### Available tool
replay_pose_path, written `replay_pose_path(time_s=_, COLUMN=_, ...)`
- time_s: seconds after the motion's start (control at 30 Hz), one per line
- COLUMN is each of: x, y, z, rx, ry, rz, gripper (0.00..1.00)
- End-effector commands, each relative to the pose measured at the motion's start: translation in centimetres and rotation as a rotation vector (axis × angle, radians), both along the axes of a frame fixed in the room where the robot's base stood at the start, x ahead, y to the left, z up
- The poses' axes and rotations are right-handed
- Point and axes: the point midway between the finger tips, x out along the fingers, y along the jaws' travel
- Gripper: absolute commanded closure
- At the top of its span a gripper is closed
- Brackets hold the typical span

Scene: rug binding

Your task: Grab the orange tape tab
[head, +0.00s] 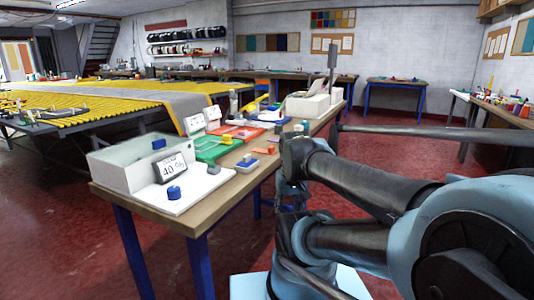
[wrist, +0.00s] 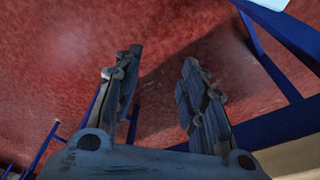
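Small orange pieces (head: 271,149) show on the near part of the wooden workbench (head: 228,190) in the head view, at its right edge beside my arm. One of them looks like the orange tape tab, but it is too small to be sure. In the wrist view my gripper (wrist: 163,58) is open and empty, its two fingers apart over the red floor. No orange tab shows in the wrist view. In the head view my arm stands to the right of the bench, and the gripper's fingers cannot be made out clearly.
Green (head: 212,150) and red (head: 236,134) trays lie behind. Blue bench legs (wrist: 270,60) cross the wrist view. Red floor lies open left.

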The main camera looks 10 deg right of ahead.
Motion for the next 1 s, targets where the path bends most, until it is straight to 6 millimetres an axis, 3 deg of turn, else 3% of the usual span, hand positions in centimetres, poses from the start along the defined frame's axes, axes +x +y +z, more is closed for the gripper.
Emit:
replay_pose_path(time_s=0.5, x=9.8, y=-0.4, z=12.3, rx=0.031, ry=0.06, rz=-0.199, gripper=0.62)
replay_pose_path(time_s=1.0, x=21.5, y=-0.8, z=21.6, rx=0.053, ry=0.121, rz=-0.405, gripper=0.62)
